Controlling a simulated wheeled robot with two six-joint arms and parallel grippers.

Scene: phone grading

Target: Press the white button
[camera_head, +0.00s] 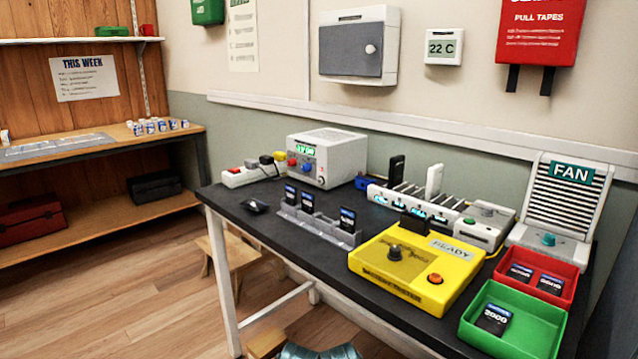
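No part is clearly seen as a white button. A pale round spot (487,211) shows on top of the grey-white device at the right end of the charging rack, beside a green button (468,221); I cannot tell whether the spot is a button. The yellow tester (375,262), whose display reads READY, has an orange-red button (435,278) and a black knob (395,252). A white round knob (370,49) sits on the grey door of the wall cabinet. Neither of my grippers is in view.
A FAN unit (562,205), red tray (566,290) and green tray (540,333) stand right. Its front-left surface is mostly clear.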

